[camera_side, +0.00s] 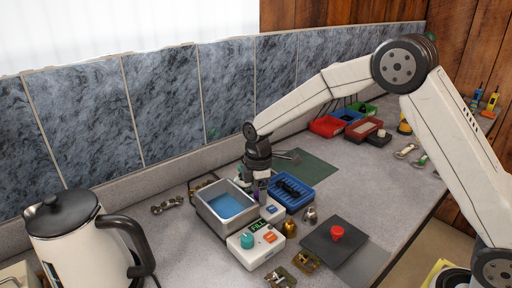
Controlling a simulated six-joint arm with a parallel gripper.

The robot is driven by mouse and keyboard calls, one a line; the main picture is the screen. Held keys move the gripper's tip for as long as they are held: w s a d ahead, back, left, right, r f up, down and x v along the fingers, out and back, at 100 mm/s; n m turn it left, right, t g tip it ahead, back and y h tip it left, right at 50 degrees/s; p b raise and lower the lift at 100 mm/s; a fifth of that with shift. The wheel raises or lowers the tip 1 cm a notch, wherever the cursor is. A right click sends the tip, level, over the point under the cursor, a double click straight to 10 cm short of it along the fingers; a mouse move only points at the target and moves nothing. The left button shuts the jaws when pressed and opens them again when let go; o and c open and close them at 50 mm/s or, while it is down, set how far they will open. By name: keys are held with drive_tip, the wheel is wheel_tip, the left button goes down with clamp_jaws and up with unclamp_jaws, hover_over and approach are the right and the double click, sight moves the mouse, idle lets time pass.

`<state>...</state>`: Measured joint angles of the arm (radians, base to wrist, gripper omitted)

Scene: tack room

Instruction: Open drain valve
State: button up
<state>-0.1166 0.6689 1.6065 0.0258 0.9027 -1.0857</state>
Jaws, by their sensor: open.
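A metal tank (205,213) with blue liquid (228,205) stands in the middle of the counter. A white control box (250,258) at its front carries a teal knob (247,240), a red button (270,237) and a small green-lit display (258,225) that seems to read FILL. I cannot make out for sure which part is the drain valve. My gripper (258,188) points down at the tank's right rear side, close to its rim. It is open. Its fingertips are small and partly hidden, and I cannot tell whether they touch anything.
A blue basket (307,196) and a small white box with a blue button (272,209) sit right of the tank. A dark pad (318,247) bears a red knob (337,233). Small metal fittings lie in front. A kettle (75,245) stands left; coloured bins (328,126) stand behind.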

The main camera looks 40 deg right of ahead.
sight(334, 227)
drive_tip(key=shift+n, duration=1)
drive_tip(key=r, duration=0.8)
drive_tip(key=shift+w+r, duration=0.1)
drive_tip(key=shift+w, duration=0.1)
drive_tip(key=w+d+r+m+t+h, duration=0.1)
drive_tip(key=w+d+m+t+h, duration=0.2)
drive_tip(key=w+d+t, duration=0.5)
drive_tip(key=shift+w+d+r+m+t, duration=0.15)
drive_tip(key=shift+d+r+m+t, duration=0.45)
drive_tip(key=shift+d, duration=1.3)
drive_tip(key=shift+f, duration=0.3)
drive_tip(key=s+a+f+m+g+y, duration=0.1)
drive_tip(key=s+a+f+m+g, duration=0.1)
drive_tip(key=s, duration=0.7)
drive_tip(key=s+a+f+m+g+y, duration=0.1)
drive_tip(key=s+m, duration=0.4)
drive_tip(key=s, duration=0.5)
drive_tip(key=s+a+f+m+g, duration=0.2)
drive_tip(key=s+f+m+g, duration=0.1)
drive_tip(key=s, duration=0.7)
drive_tip(key=shift+s+a+f+m+y, duration=0.15)
drive_tip(key=shift+a+f+m+y, duration=0.05)
drive_tip(key=shift+f+m, duration=0.2)
drive_tip(key=shift+s+a+f+m+y, duration=0.1)
drive_tip(key=shift+a+f+m+y, duration=0.15)
drive_tip(key=shift+f, duration=0.25)
